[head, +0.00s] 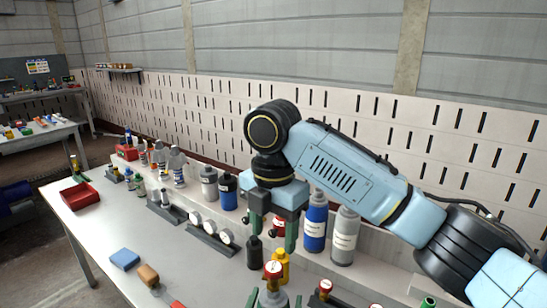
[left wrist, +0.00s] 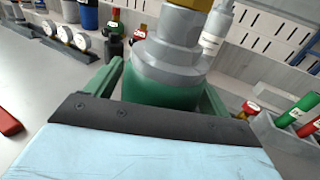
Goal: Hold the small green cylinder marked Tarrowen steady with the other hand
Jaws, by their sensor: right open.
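A green cylinder (left wrist: 160,88) with a grey shoulder and brass top stands between the fingers of my left gripper (left wrist: 163,92) in the left wrist view. Both fingers lie against its sides. Its grey shoulder and red-and-brass top show at the bottom edge of the head view (head: 272,284); no name on it is readable. My right gripper (head: 273,240) is open and points down, behind and above that cylinder. It holds nothing that I can see.
Blue (head: 315,225) and grey (head: 344,238) cylinders stand behind. A gauge rack (head: 210,240) is to the left.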

